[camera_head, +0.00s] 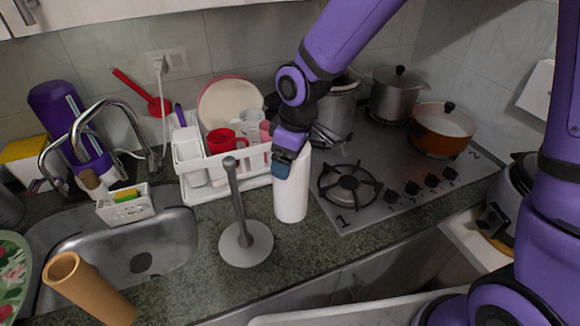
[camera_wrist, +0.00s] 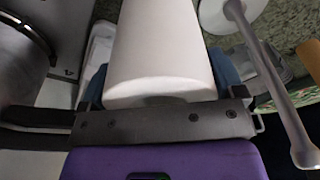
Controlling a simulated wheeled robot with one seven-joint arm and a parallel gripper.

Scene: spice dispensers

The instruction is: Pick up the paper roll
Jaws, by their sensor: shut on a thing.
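The white paper roll (camera_head: 291,192) stands upright on the dark counter, or just above it; I cannot tell which. It is between the metal stand and the stove. My gripper (camera_head: 284,163) is at its upper part, shut on it, with blue fingers at its sides. In the wrist view the paper roll (camera_wrist: 165,45) fills the space between the fingers of my gripper (camera_wrist: 165,85). The far side of the roll is hidden.
A metal stand with a round base (camera_head: 246,244) is just left of the roll. A white dish rack (camera_head: 215,165) is behind, the gas stove (camera_head: 400,160) to the right, and the sink (camera_head: 150,240) to the left. A tan cylinder (camera_head: 88,287) is at the front left.

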